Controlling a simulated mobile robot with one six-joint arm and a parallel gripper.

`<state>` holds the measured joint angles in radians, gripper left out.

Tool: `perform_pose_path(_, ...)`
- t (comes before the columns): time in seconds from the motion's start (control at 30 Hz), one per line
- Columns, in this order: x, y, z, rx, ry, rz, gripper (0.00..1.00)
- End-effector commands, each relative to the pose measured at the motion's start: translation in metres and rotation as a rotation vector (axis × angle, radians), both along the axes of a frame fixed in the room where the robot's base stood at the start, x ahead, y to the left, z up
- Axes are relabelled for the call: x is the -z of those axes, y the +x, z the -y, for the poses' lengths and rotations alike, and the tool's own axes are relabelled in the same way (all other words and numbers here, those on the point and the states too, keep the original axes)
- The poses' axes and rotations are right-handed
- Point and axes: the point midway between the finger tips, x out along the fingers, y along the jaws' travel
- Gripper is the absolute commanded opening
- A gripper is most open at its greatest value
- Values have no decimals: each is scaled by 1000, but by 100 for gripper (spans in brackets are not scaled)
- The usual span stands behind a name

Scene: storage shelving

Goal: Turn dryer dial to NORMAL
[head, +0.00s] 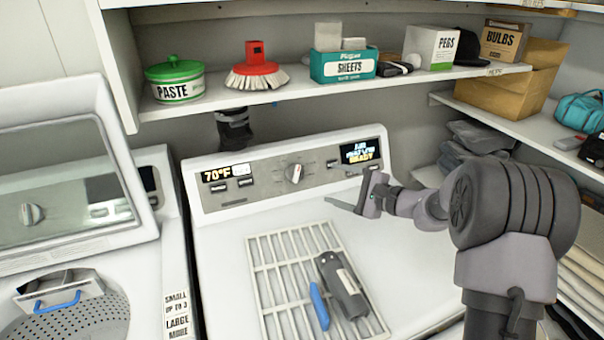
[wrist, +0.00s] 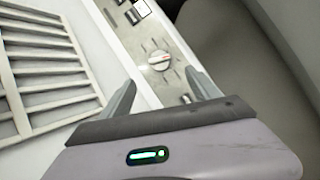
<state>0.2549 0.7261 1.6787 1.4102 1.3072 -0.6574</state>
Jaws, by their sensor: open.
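The dryer (head: 220,235) stands in the middle of the head view with a grey control panel (head: 262,192) along its back. The dryer dial (head: 295,173) is a round white knob near the middle of that panel, with marks around it.
A white rack (head: 262,262) lies on the dryer top with a dark cylinder (head: 344,285) and a blue-handled thing (head: 319,306) on it. A shelf (head: 290,95) with boxes, a brush and a paste tub hangs above the panel. A washer with its lid up (head: 70,180) stands left.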

Motion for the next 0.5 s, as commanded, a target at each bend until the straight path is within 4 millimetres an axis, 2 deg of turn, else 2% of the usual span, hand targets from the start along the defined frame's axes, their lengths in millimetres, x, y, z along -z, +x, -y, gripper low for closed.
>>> perform_pose_path(0.1,12,22,-29,-5,-1,0,71)
perform_pose_path(0.3,22,57,-69,-4,-2,0,71)
perform_pose_path(0.5,26,75,-88,-3,0,-1,71)
